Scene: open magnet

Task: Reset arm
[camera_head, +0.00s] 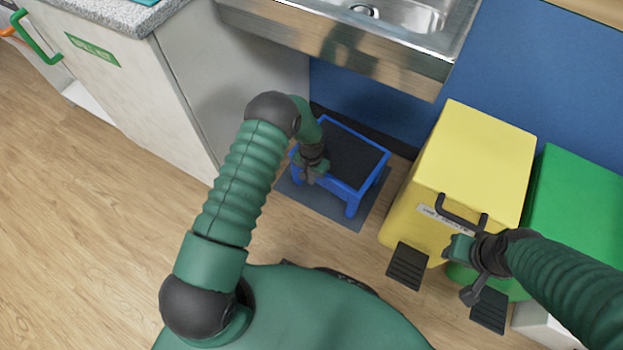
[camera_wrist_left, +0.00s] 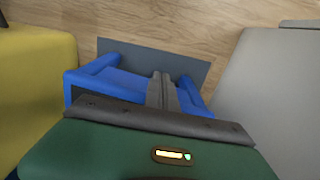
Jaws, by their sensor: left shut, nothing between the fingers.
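My left arm comes in from the left in the head view and bends down toward a blue step stool (camera_head: 352,205) with a dark top. My left gripper (camera_head: 310,178) is over the stool's left side. In the left wrist view its two fingers (camera_wrist_left: 163,90) are together with nothing between them, in front of the blue stool (camera_wrist_left: 95,80). I cannot tell whether the gripper touches the stool. My right gripper (camera_head: 462,265) is at the lower right, in front of the yellow bin; its fingers are too unclear to judge.
A yellow bin (camera_head: 475,160) with a black pedal and a green bin (camera_head: 580,195) stand to the right. A steel sink (camera_head: 410,15) is above the stool. A cabinet (camera_head: 150,95) with a green handle (camera_head: 35,40) is at the left. Wooden floor (camera_head: 80,220) at lower left is clear.

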